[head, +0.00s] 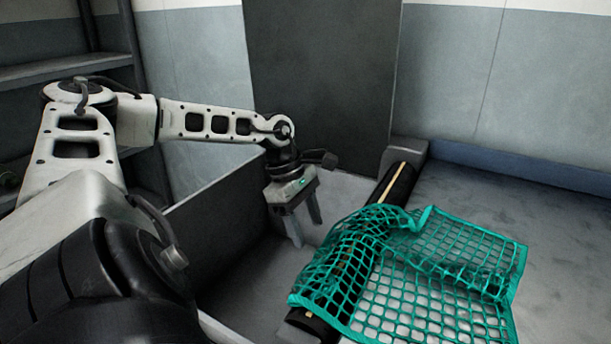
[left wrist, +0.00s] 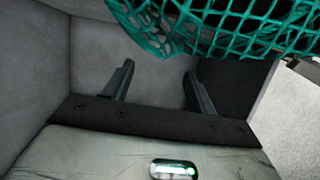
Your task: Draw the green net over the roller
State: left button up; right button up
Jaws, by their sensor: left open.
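The green net (head: 440,265) lies on the grey deck at the right and drapes across the middle of the black roller (head: 398,186). Its near left edge hangs a little past the roller's left side. The roller shows bare at its far end, with a pale strip along it, and at its near end. My left gripper (head: 308,232) is open and empty, pointing down to the left of the roller and net. In the left wrist view, the net (left wrist: 225,25) hangs along the top, beyond the two spread fingers (left wrist: 159,72), with nothing between them. My right gripper is out of view.
A grey walled bin (head: 215,200) lies left of the roller, under my left gripper. A block (head: 408,152) stands at the roller's far end. A dark upright panel (head: 320,80) rises behind, and shelves (head: 65,68) stand at the left. The deck's far right (head: 520,205) is clear.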

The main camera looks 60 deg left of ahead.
pick_arm(q)
jog(key=o, duration=0.7)
jog(key=r+p, duration=0.1)
jog(key=r, duration=0.1)
jog(key=r+y+p, duration=0.1)
jog(key=r+p, duration=0.1)
jog(key=a+r+g+y+p, duration=0.1)
jog(key=r+p, duration=0.1)
jog(key=shift+s, duration=0.25)
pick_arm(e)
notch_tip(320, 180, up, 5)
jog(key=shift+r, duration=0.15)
pick_arm(q)
jog(key=shift+f, duration=0.1)
jog(key=r, duration=0.5)
jog(key=a+r+p, duration=0.1)
jog(key=r, duration=0.4)
jog(key=s+a+r+p, duration=0.1)
jog(key=r, duration=0.5)
jog(key=shift+a, duration=0.1)
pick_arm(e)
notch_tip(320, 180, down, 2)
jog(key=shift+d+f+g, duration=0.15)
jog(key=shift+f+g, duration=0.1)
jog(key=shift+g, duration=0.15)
